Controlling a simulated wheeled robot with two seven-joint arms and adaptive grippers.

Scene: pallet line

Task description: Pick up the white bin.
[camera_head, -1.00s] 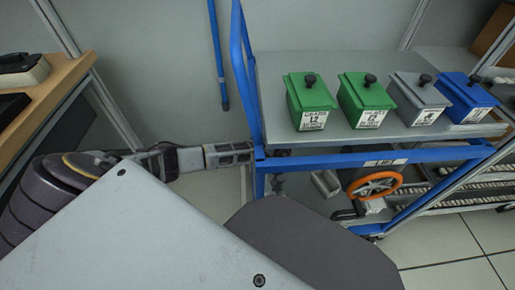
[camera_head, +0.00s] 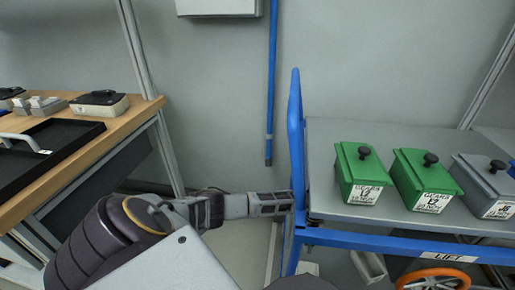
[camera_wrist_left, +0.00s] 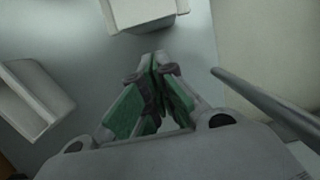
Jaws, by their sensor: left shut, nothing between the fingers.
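A pale white bin (camera_head: 368,266) shows partly below the blue cart's top, on its lower level; the cart frame and picture edge hide part of it. In the left wrist view one white bin-like box (camera_wrist_left: 140,12) is cut by the top edge, beyond the fingertips, and another pale box (camera_wrist_left: 35,98) lies at the left. I cannot tell which of these matches the head view's bin. My left gripper (camera_head: 290,202) is shut and empty, by the cart's blue left post; its fingers also show in the wrist view (camera_wrist_left: 155,66). My right gripper is not in view.
The blue-framed cart (camera_head: 375,241) carries green lidded bins (camera_head: 360,172) and a grey one (camera_head: 486,184). An orange wheel (camera_head: 433,278) sits below. A wooden table (camera_head: 140,106) with a black tray (camera_head: 45,155) stands left. A thin rod (camera_wrist_left: 262,104) crosses the wrist view's right.

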